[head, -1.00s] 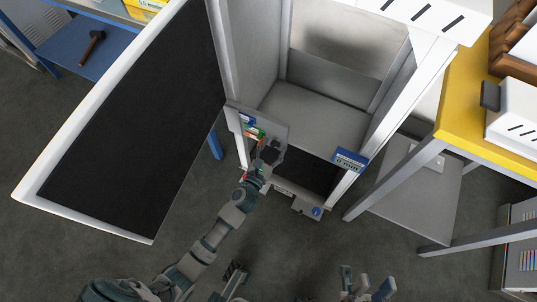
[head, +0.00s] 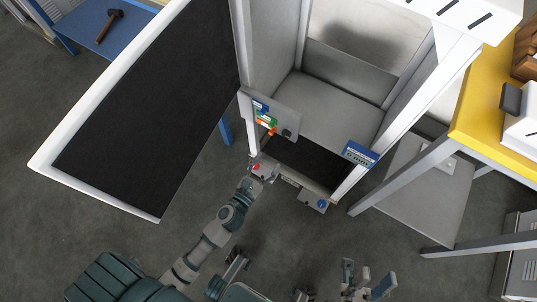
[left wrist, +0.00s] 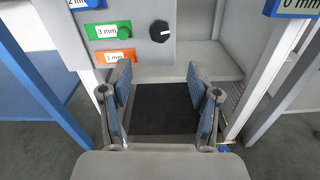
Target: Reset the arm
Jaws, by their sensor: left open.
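My left gripper (head: 264,168) is open and empty at the lower front of the white dispenser frame (head: 300,45). In the left wrist view its two blue-padded fingers (left wrist: 160,95) stand apart with a dark opening behind them. The grey control panel (head: 283,112) is just above it, with a black knob (left wrist: 159,31), a green "3 mm" label (left wrist: 106,31) and an orange "1 mm" label (left wrist: 113,57). The fingers look clear of the knob. My right gripper (head: 366,280) is low in the head view, with its fingers apart and nothing between them.
A black-faced door panel (head: 150,100) stands out to the left. A blue label (head: 360,154) is on the frame's right post. A yellow table (head: 480,110) stands at right, and a hammer (head: 110,25) lies on a blue shelf. The floor in front is bare.

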